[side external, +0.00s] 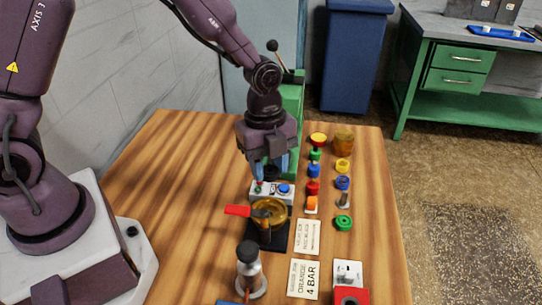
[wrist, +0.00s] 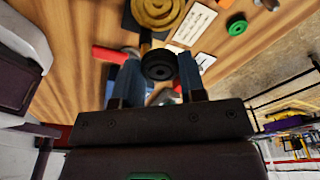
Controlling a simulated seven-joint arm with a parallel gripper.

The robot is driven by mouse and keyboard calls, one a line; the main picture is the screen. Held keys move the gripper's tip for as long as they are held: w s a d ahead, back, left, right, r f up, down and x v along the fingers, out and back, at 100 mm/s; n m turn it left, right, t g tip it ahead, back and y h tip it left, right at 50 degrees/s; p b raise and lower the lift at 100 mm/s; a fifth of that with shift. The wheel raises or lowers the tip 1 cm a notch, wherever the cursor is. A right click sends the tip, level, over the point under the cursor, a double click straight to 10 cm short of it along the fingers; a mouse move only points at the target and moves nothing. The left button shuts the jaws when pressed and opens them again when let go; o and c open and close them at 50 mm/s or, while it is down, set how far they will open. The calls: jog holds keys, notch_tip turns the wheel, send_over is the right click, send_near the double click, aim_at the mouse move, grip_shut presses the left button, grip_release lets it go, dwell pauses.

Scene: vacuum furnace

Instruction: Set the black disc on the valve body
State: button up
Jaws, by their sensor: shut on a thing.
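The black disc (wrist: 160,64) is held between the two blue fingers of my gripper (wrist: 158,72), seen in the wrist view. In the side external view my gripper (side external: 272,172) points down over the small button box, and the disc shows only as a dark patch between the fingers. The valve body (side external: 269,212) is a round brass piece on a black base, with a red lever (side external: 237,210) to its left. It stands nearer the camera than my gripper, apart from the disc. The brass part also shows at the top of the wrist view (wrist: 157,12).
The button box (side external: 283,189) is close below my gripper. Several coloured knobs and buttons, including a green one (side external: 344,223), stand in rows to the right. Two printed cards (side external: 303,279) lie beside a metal cylinder with a black top (side external: 249,270). The table's left part is clear.

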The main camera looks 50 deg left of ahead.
send_near(269, 205)
jog(key=shift+s+d+f, duration=0.25)
jog(key=shift+d+f, duration=0.3)
jog(key=shift+f, duration=0.3)
jog(key=shift+s+d+f, duration=0.25)
jog(key=shift+d+f, duration=0.25)
jog(key=shift+f, duration=0.3)
jog(key=shift+s+d+f, duration=0.3)
jog(key=shift+d+f, duration=0.25)
jog(key=shift+f, duration=0.3)
jog(key=shift+f, duration=0.4)
jog(key=shift+f, duration=0.3)
jog(key=shift+f, duration=0.3)
jog(key=o, duration=0.8)
jog(key=shift+c, duration=0.9)
jog(key=shift+o, duration=0.2)
jog(key=shift+r, duration=0.1)
